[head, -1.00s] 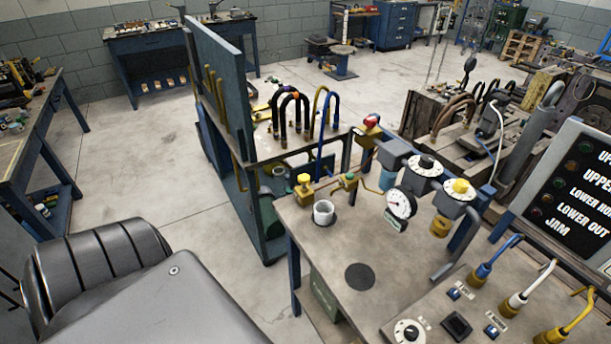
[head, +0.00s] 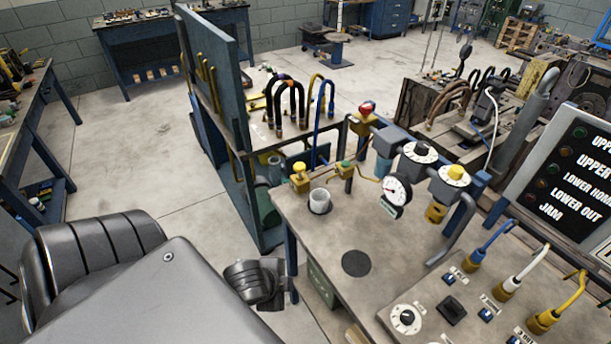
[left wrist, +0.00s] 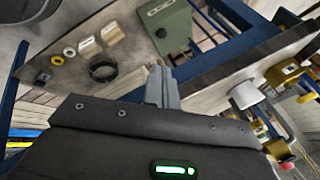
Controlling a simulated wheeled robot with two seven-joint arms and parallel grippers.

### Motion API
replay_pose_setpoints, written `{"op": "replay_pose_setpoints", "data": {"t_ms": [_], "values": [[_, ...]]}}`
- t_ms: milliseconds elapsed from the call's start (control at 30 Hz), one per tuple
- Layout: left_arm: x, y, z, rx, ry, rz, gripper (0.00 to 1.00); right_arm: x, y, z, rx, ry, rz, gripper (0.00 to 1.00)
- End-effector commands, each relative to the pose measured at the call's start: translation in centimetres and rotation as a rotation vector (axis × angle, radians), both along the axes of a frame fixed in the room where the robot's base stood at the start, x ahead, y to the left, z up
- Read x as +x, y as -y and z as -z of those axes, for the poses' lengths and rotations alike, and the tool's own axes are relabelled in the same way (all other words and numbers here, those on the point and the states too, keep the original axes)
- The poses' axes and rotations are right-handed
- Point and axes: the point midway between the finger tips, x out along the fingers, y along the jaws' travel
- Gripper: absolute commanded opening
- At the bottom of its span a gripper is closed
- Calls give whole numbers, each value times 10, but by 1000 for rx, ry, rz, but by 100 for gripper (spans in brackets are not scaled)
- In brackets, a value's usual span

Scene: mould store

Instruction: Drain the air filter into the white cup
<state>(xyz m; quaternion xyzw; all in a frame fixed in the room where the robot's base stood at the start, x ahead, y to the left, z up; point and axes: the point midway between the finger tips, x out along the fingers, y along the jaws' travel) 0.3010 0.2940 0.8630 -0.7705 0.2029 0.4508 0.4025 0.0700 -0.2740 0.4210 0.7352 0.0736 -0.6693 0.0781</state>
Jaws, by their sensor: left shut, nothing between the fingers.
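The white cup (head: 320,201) stands upright on the bench beside the yellow and green fittings; a white cup shape also shows in the left wrist view (left wrist: 247,94). The air filter appears to be the grey-topped unit with a bluish bowl (head: 383,168), behind and right of the cup and left of the gauge. Its drain is too small to make out. My left gripper (head: 278,283) is low, off the bench's left edge, apart from cup and filter. In the left wrist view its fingers (left wrist: 161,86) are together and empty. My right gripper is not in view.
The bench top (head: 300,222) has a dark round patch (head: 356,263) and clear room around it. A pressure gauge (head: 397,190) and dial regulators (head: 420,151) stand right of the filter. A control box (head: 430,318) with cables fills the front right. A green box (head: 321,284) is below.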

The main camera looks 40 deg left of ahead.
Motion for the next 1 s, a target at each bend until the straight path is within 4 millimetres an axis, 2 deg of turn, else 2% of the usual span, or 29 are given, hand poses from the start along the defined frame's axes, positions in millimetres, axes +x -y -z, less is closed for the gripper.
{"op": "replay_pose_setpoints", "data": {"t_ms": [167, 300, 500, 600, 800, 1000], "values": [[31, -27, -26, 301, 100, 441, 0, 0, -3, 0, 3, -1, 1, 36], [55, -51, -51, 625, 161, 880, 0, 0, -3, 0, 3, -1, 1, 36], [73, -83, -84, 1049, 173, 1428, 0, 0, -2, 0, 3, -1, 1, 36], [77, -95, -96, 1191, 158, 1613, 0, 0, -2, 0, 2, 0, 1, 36], [79, -107, -108, 1330, 135, 1800, 0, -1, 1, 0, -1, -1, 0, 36], [80, -108, -110, 1348, 132, 1822, 0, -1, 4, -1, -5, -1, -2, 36]]}}
